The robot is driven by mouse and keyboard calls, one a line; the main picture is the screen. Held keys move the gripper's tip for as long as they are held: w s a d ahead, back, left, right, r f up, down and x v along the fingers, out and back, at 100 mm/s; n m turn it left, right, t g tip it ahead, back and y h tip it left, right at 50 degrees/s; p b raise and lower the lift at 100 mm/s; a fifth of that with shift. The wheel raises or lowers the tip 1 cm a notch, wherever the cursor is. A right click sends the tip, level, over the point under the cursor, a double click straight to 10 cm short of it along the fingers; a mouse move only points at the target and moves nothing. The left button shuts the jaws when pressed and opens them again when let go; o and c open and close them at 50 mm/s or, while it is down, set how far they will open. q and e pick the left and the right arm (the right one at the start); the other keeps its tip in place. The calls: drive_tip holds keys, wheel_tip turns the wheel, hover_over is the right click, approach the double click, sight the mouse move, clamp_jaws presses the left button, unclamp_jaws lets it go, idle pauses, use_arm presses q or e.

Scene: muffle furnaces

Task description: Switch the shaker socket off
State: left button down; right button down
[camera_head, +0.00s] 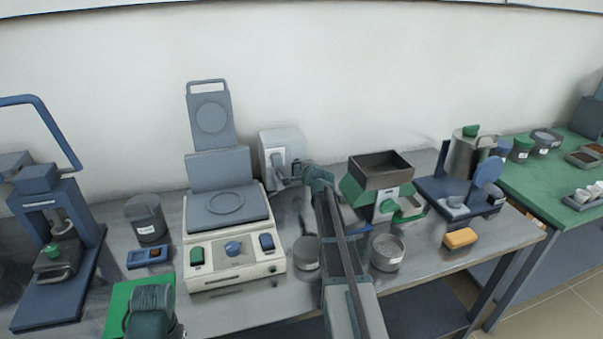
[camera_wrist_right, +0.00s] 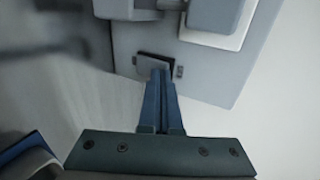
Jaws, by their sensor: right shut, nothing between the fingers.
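The light grey socket box (camera_head: 283,143) is at the wall, right of the cream-based machine with the grey plate. My right gripper (camera_head: 286,176) is at the lower front of this box, shut and empty. In the right wrist view the closed blue fingertips (camera_wrist_right: 160,76) reach a small dark-framed rocker switch (camera_wrist_right: 152,64) on the grey panel (camera_wrist_right: 205,72). They look to be at or against the rocker; a tiny gap cannot be ruled out. The switch's position is unclear. A dark green part of my left gripper (camera_head: 150,312) shows at the bottom left; its fingers are hidden.
The cream machine (camera_head: 235,262) with green and blue switches stands left of my right arm. A round tin (camera_head: 306,252) and a sieve-like pot (camera_head: 387,252) flank the arm. A green-and-dark hopper device (camera_head: 380,170) stands to the right. A yellow block (camera_head: 460,238) lies near the bench's front.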

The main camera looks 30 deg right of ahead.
drive_tip(key=shift+w+r+g+p, duration=0.1)
drive_tip(key=shift+w+g+p, duration=0.25)
drive_tip(key=shift+p, duration=0.4)
drive_tip(key=shift+r, duration=0.1)
drive_tip(key=shift+r+p, duration=0.8)
drive_tip(key=shift+p, duration=0.05)
drive_tip(key=shift+s, duration=0.15)
